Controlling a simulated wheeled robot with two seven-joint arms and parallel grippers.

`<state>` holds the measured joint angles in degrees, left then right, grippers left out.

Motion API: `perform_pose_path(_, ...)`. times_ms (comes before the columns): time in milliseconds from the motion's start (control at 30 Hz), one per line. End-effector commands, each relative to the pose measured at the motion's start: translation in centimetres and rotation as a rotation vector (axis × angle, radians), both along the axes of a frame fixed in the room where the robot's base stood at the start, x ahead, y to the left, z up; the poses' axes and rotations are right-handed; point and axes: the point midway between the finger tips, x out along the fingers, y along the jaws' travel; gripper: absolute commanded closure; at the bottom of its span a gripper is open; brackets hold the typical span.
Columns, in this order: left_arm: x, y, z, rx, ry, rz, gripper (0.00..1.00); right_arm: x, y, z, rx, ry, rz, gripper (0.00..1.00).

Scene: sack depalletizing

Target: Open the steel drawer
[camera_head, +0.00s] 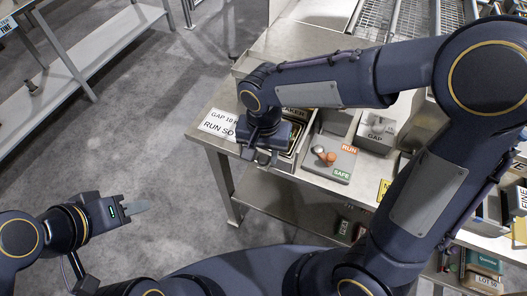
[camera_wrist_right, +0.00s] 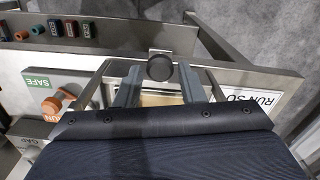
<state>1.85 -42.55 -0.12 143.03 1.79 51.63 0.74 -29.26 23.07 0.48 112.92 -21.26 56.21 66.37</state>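The steel drawer (camera_head: 302,146) sits in the near edge of the steel bench, with cards or boxes visible inside. Its dark round knob (camera_wrist_right: 160,67) is on the front edge in the right wrist view. My right gripper (camera_head: 262,158) hangs over the drawer front. In the wrist view its two fingers (camera_wrist_right: 158,82) are apart, one on each side of the knob, with a gap showing on both sides. The gripper body hides much of the drawer. My left gripper (camera_head: 135,208) is away from the bench over the floor at lower left; its fingers overlap edge-on.
A panel with an orange knob (camera_head: 327,157) and RUN and SAFE labels is right of the drawer. A GAP box (camera_head: 378,132) stands beyond it. A white sign (camera_head: 219,123) lies at the left bench corner. The floor left of the bench is clear.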

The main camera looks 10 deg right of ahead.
Motion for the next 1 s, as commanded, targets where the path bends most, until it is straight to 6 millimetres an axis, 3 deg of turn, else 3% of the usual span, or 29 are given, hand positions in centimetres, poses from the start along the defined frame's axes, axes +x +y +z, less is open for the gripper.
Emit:
perform_pose_path(300,0.0,0.0,0.2,0.0,0.0,0.0,0.64,0.1,0.1,5.3,0.005,-0.006,0.0,0.64)
perform_pose_path(433,0.0,0.0,0.2,0.0,0.0,0.0,0.64,0.1,0.1,6.8,0.003,-0.005,0.001,0.64)
perform_pose_path(1000,0.0,0.0,0.2,0.0,0.0,0.0,0.64,0.0,0.0,7.4,0.001,-0.002,0.0,0.64)
